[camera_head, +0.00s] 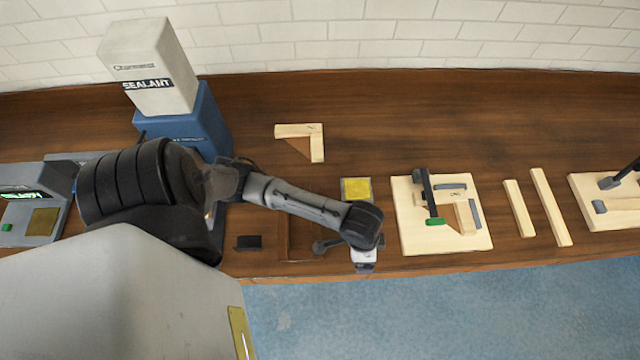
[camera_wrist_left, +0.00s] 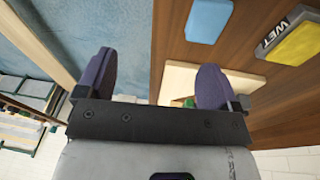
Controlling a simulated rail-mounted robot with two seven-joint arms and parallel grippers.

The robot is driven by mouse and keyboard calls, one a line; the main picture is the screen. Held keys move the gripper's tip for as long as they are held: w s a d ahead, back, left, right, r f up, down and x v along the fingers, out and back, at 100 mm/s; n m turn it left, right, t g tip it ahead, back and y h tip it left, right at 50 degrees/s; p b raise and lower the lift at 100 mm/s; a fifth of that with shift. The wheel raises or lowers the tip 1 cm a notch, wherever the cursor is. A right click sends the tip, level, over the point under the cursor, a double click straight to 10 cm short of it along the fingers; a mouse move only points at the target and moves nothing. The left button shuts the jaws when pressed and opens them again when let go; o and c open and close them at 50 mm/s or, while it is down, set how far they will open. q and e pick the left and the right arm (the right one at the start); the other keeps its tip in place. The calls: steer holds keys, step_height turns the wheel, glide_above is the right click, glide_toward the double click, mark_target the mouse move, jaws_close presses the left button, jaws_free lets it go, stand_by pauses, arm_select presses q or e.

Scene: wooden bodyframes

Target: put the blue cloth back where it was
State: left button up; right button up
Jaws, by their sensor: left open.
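In the left wrist view, the blue cloth (camera_wrist_left: 208,20) shows as a flat folded pad on the brown wooden bench, near the bench edge. I cannot make it out in the head view, where my left arm covers part of that area. My left gripper (camera_wrist_left: 153,82) is open with nothing between its two fingers, and the cloth is apart from them. In the head view the left gripper (camera_head: 364,260) is over the front edge of the bench. My right gripper is not in view.
A yellow pad marked WET (camera_wrist_left: 292,36) lies near the cloth; it also shows in the head view (camera_head: 356,189). A clamped wooden frame on a board (camera_head: 410,235) and loose strips (camera_head: 518,208) lie right. A sealant box (camera_head: 150,70) stands back left.

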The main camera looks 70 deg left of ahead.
arm_select(q)
steer(key=s+a+r+n+t+y, duration=0.1)
steer(key=s+a, duration=0.3)
steer(key=s, duration=0.7)
steer(key=shift+a+r+n+t+y, duration=0.2)
steer(key=shift+n+t+y, duration=0.1)
steer(key=shift+n+t, duration=0.3)
stand_by(0.5)
